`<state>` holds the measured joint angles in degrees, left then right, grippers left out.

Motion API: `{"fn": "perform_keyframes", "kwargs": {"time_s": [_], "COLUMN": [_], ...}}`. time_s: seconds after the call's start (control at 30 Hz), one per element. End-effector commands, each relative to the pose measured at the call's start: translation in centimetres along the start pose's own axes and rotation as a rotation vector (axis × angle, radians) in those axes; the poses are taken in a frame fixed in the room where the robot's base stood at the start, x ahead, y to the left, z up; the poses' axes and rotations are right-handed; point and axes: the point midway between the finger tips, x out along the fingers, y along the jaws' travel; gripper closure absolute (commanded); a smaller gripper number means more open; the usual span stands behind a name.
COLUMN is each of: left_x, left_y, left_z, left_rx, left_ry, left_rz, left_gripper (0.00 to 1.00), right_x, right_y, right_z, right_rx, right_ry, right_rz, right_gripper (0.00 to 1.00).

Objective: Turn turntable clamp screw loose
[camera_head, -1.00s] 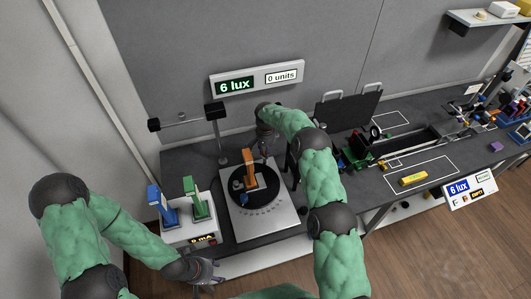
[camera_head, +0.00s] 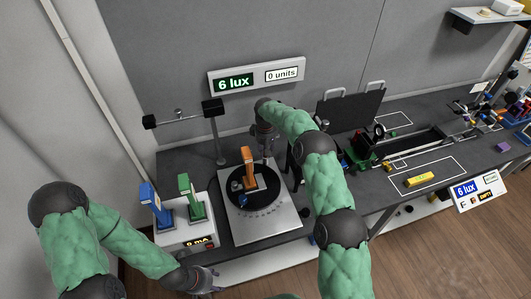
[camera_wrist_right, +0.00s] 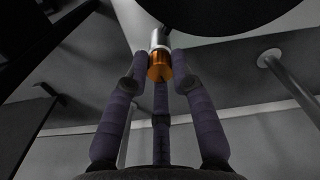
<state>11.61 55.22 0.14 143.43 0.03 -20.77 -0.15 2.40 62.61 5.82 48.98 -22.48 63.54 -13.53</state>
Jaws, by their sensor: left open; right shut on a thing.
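The turntable is a black disc (camera_head: 267,197) with a dial scale on a pale square plate (camera_head: 280,222) on the bench, with an orange upright piece (camera_head: 249,170) on it. My right gripper (camera_head: 266,144) hangs just behind the turntable in the head view. In the right wrist view its fingers (camera_wrist_right: 158,85) are shut around the brass-coloured end of a screw (camera_wrist_right: 158,68), whose silver part runs up toward a dark round underside. The screw is hidden in the head view. My left gripper (camera_head: 207,282) is open and empty, low at the bench's front left.
A white box (camera_head: 180,238) with a blue lever (camera_head: 149,196) and a green lever (camera_head: 185,184) stands left of the turntable. A post with a crossbar (camera_head: 217,135) rises behind it. A wall display (camera_head: 257,76) reads 6 lux and 0 units. Optical gear crowds the right side.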

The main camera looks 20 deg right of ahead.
Motion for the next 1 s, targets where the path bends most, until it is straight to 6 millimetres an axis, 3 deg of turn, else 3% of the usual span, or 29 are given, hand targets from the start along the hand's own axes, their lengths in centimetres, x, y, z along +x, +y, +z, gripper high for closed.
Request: {"fn": "perform_keyframes", "kwargs": {"time_s": [0.6, 1.0], "left_x": [0.78, 0.87], "left_y": [-0.28, -0.31], "left_z": [-0.03, -0.03], "left_rx": [0.000, 0.000], "left_ry": [0.000, 0.000], "left_rz": [0.000, 0.000], "left_gripper": [0.50, 0.50], "right_x": [0.17, 0.14], "right_y": [-0.04, -0.02], "right_z": [0.09, 0.09], "right_rx": [-0.544, -0.721], "right_ry": [-0.003, -0.003], "right_rz": [-0.002, -0.002], "right_gripper": [1.00, 1.00]}}
